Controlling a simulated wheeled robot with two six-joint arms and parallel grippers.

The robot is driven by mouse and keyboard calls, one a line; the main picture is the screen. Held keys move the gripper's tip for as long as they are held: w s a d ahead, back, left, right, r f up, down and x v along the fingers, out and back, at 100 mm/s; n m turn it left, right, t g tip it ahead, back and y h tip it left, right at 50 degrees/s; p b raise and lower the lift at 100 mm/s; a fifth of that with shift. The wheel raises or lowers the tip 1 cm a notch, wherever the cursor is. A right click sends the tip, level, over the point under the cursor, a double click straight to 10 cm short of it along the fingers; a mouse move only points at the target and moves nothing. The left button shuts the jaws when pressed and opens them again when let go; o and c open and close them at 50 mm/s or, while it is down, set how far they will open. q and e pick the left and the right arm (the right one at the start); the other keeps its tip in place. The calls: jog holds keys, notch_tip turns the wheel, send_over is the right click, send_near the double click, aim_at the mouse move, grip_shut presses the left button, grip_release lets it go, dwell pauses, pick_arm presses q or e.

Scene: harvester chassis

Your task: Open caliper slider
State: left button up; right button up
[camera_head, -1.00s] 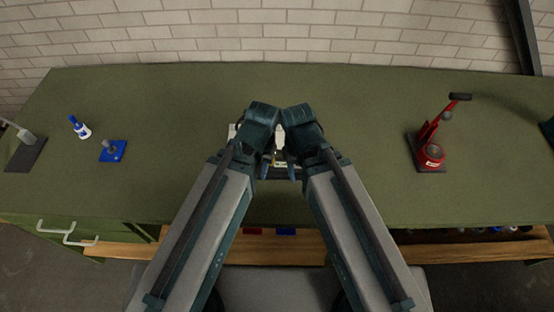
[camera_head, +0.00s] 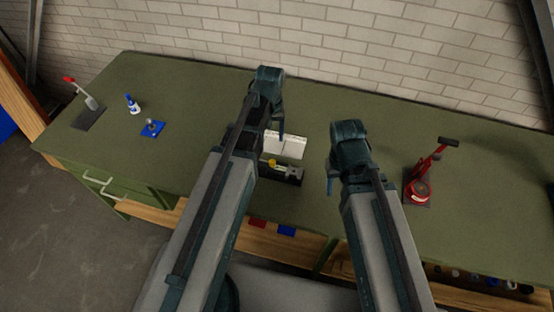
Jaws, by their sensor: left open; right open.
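A small black item (camera_head: 290,173) with a yellow part on it lies on the green bench between my two arms. It may hold the caliper, but the slider is too small to make out, and my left arm hides part of its left end. My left gripper (camera_head: 279,128) is open and empty, above and beyond the black item, by the left edge of a white booklet-like thing (camera_head: 289,146). My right gripper (camera_head: 332,183) is open and empty, to the right of the black item and apart from it.
The green bench top (camera_head: 195,95) is mostly clear. A red tool on a dark base (camera_head: 418,190) stands right of my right arm. A blue block (camera_head: 153,129), a small blue-and-white bottle (camera_head: 133,105) and a red-handled clamp (camera_head: 88,104) are at the left. A brick wall is behind.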

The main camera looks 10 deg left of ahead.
aim_at(272, 161)
pick_arm(q)
jog(key=shift+f, duration=0.15)
pick_arm(e)
jog(key=shift+f, duration=0.1)
pick_arm(q)
notch_tip(272, 161, down, 14)
jog(key=b, duration=1.4)
pick_arm(e)
notch_tip(272, 161, down, 14)
jog(key=shift+r, duration=0.1)
pick_arm(q)
jog(key=shift+r, duration=0.2)
jog(key=shift+c, duration=0.2)
pick_arm(e)
jog(key=shift+r, duration=0.1)
pick_arm(q)
grip_shut()
